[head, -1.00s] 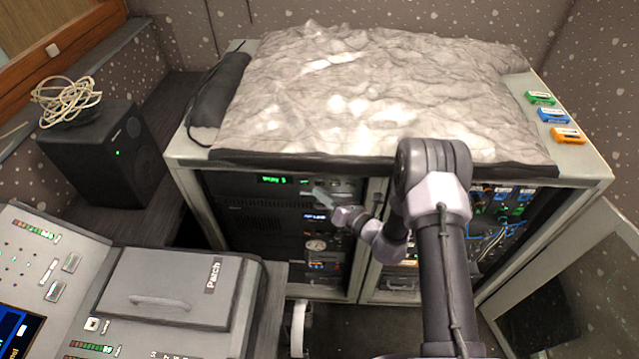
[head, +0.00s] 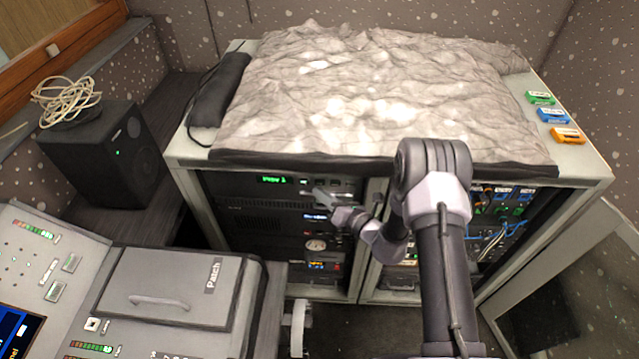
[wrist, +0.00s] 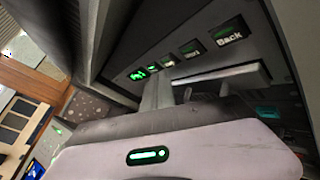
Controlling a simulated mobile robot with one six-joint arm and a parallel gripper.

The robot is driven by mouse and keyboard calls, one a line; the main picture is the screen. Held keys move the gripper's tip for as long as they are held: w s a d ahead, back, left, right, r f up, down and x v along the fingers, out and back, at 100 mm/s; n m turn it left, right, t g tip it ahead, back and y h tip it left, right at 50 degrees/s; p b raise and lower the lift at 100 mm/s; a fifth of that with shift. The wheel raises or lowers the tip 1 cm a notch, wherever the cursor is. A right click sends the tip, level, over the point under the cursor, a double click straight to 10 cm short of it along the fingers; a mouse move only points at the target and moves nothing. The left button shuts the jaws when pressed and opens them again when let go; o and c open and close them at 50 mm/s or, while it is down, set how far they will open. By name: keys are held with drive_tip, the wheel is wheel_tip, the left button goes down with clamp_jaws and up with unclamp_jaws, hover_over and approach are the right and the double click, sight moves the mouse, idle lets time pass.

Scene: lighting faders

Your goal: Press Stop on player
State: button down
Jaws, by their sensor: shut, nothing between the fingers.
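The player (head: 240,181) is the dark unit at the top of the left rack bay. Its green display (head: 275,180) seems to read "Play 1", and it also shows in the wrist view (wrist: 138,74). A row of buttons runs beside the display there. The one nearest it is lit green (wrist: 153,69); the far one reads "Back" (wrist: 228,36). The second button (wrist: 168,61) has a label too small to read; I cannot confirm it is Stop. My gripper (head: 318,194) is shut and empty, just below the button row. I cannot tell whether it touches the panel.
More rack units lie below the player. A grey console (head: 180,285) stands at the front left, and a black speaker (head: 100,160) at the left.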

drive_tip(key=shift+w, duration=0.15)
drive_tip(key=shift+w, duration=0.3)
drive_tip(key=shift+w+b, duration=0.3)
idle(0.6)
drive_tip(key=shift+s, duration=0.7)
drive_tip(key=s, duration=0.5)
drive_tip(key=shift+a+p, duration=0.1)
drive_tip(key=shift+p, duration=0.3)
idle(0.5)
